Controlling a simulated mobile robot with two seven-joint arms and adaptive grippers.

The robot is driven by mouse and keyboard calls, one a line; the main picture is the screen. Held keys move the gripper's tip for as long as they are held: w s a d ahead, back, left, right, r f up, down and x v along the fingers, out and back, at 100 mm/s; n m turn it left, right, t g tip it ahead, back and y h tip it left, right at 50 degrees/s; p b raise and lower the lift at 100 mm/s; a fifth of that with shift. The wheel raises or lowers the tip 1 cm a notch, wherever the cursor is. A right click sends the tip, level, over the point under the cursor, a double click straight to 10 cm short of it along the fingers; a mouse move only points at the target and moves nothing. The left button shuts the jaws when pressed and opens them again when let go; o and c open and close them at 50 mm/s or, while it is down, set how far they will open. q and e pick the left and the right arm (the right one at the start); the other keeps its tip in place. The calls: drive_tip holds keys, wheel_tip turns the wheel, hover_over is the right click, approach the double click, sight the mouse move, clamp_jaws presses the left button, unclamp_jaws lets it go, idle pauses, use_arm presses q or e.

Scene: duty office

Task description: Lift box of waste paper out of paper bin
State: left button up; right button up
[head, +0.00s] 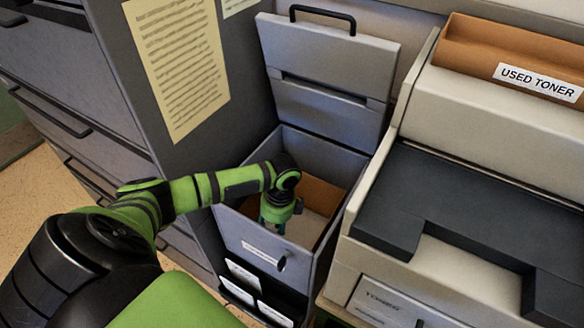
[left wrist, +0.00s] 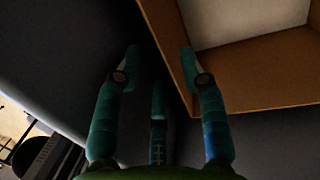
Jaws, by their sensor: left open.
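The paper bin (head: 232,232) is a grey bin with its lid (head: 330,52) raised at the back. Inside it is an open brown cardboard box (head: 322,192) with a pale inside. My left gripper (head: 278,226) points down into the bin, at the front left part of the box. My right gripper is out of view.
A beige copier (head: 455,110) stands close to the bin's right, with an orange-brown used toner box (head: 510,60) on top. A grey cabinet (head: 120,90) with a yellow notice (head: 180,62) stands to the left. Room around the bin is tight.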

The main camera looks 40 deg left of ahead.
use_arm(q)
drive_tip(key=shift+s+f, duration=0.15)
drive_tip(key=shift+f, duration=1.2)
clamp_jaws()
drive_tip(key=shift+a+r, duration=0.1)
drive_tip(key=shift+r, duration=0.15)
